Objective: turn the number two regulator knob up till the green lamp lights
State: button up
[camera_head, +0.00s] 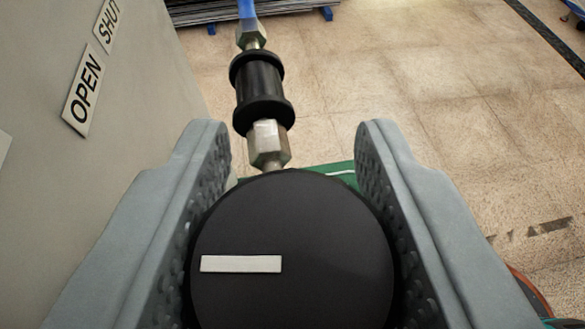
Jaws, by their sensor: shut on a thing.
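A round black knob (310,285) fills the lower middle of the picture, with a white pointer bar (240,264) running from near its centre toward its left edge. My gripper (292,165) has one grey finger on each side of the knob, and the dimpled inner pads are shut on it. No number, lamp or gauge shows, so I cannot tell which regulator this is or whether a lamp is lit. What lies under the knob is mostly hidden by it and the fingers.
A metal fitting with a black collar (259,85) and blue hose (247,8) rises just beyond the knob. A grey panel with OPEN (85,90) and SHUT (107,22) labels stands at left. A green surface (340,172) shows behind the knob. Tiled floor (440,70) lies open at right.

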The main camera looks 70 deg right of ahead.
jog(key=shift+f, duration=0.1)
jog(key=o, duration=1)
jog(key=shift+v, duration=3.7)
